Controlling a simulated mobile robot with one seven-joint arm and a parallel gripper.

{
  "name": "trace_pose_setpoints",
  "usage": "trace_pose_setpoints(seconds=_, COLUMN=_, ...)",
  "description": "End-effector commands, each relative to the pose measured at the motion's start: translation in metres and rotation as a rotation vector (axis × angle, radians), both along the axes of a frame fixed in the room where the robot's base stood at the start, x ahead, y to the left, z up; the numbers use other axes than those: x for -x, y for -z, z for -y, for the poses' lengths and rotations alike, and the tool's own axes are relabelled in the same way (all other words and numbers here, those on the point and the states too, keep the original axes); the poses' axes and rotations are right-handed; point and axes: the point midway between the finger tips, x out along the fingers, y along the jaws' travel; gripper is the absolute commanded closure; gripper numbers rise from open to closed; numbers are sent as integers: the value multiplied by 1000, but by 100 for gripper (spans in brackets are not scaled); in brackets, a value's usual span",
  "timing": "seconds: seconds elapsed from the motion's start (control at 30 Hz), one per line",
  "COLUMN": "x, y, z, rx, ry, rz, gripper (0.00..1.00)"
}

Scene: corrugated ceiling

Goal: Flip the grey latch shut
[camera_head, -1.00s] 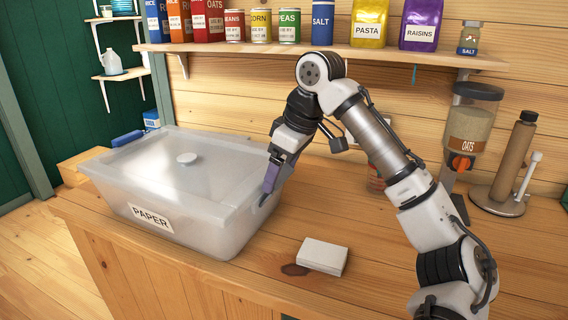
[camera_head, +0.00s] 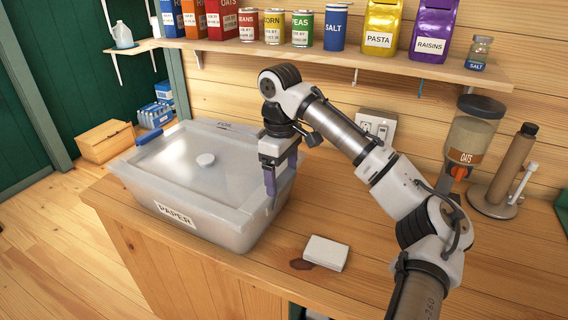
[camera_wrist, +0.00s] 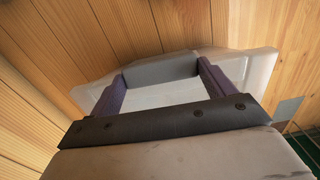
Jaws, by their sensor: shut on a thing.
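A translucent plastic bin (camera_head: 215,228) with a PAPER label stands on the wooden counter, its lid (camera_head: 180,165) on top with a round white knob. My gripper (camera_head: 270,190) points down at the bin's right side, near the lid's edge. In the wrist view my gripper (camera_wrist: 160,70) has its two purple fingers at either end of the grey latch (camera_wrist: 162,72), shut on it. The wrist view also shows the pale lid beyond and beneath the latch. In the head view the fingers mostly hide the latch. A blue latch (camera_head: 150,137) shows at the bin's left end.
A white block (camera_head: 326,252) lies on the counter in front, beside a dark stain. A shelf (camera_head: 340,62) with cans and bags runs above. An oats dispenser (camera_head: 470,140) and a brown cylinder on a stand (camera_head: 510,170) are at the right.

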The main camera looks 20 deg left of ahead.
Motion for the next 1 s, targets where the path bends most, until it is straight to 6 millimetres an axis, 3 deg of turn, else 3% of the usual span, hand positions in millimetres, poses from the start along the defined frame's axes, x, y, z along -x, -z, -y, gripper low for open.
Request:
trace_pose_setpoints(seconds=0.27, x=0, y=0, z=0, rx=-1, ry=1, rz=1, gripper=41)
trace_pose_setpoints(seconds=0.3, x=0, y=0, z=0, rx=-1, ry=0, rz=1, gripper=15)
trace_pose_setpoints(seconds=0.43, x=0, y=0, z=0, rx=0, ry=0, rz=1, gripper=0)
trace_pose_setpoints(seconds=0.77, x=-1, y=-6, z=0, rx=0, ry=0, rz=4, gripper=0)
trace_pose_setpoints(seconds=1.0, x=-1, y=-44, z=-1, rx=2, ry=0, rz=7, gripper=0)
